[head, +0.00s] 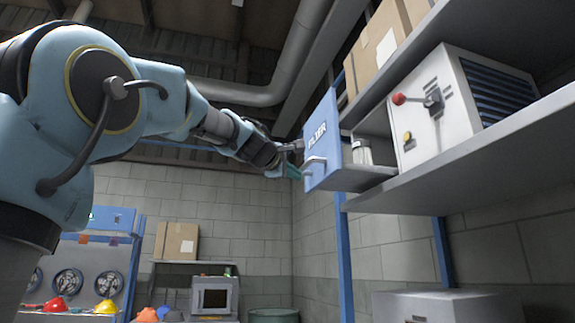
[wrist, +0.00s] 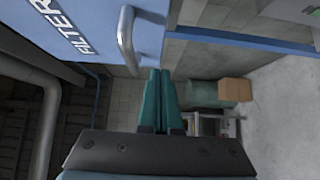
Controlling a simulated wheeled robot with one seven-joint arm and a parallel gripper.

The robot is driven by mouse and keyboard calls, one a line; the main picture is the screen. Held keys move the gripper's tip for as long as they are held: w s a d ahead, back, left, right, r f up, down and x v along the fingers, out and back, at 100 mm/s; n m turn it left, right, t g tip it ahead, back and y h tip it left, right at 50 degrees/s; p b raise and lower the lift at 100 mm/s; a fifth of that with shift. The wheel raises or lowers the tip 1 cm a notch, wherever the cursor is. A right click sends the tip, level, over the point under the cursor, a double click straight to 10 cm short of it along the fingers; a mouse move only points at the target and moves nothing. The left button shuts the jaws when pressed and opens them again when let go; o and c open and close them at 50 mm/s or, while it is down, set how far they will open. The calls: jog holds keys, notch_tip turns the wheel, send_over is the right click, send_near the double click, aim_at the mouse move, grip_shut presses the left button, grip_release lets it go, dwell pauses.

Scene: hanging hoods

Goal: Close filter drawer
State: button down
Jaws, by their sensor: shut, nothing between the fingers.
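The filter drawer (head: 323,145) has a blue front marked FILTER and a metal bar handle (head: 314,161). It is pulled out from the white unit (head: 435,108) on the shelf, and a light cylindrical item (head: 361,152) shows in the gap behind the front. My gripper (head: 293,172) is just left of the drawer front, by the handle. In the wrist view the blue front (wrist: 75,22) fills the upper left, with its handle (wrist: 126,40) above the teal fingers (wrist: 158,75). The fingers are together and empty; whether they touch the handle or front cannot be told.
The shelf (head: 470,150) carries the white unit, which has a red knob (head: 399,99). Cardboard boxes (head: 385,45) stand on a higher shelf, and blue posts (head: 343,245) hold the rack. A grey box (head: 447,305) stands below.

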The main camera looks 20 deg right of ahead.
jog(key=d+p, duration=0.1)
jog(key=d, duration=0.1)
jog(key=w+d+p, duration=0.1)
jog(key=d, duration=0.2)
jog(key=shift+w+d+r+p, duration=0.1)
jog(key=shift+r+p, duration=0.1)
jog(key=shift+p, duration=0.1)
jog(key=shift+d+f, duration=0.2)
jog(key=shift+d, duration=0.35)
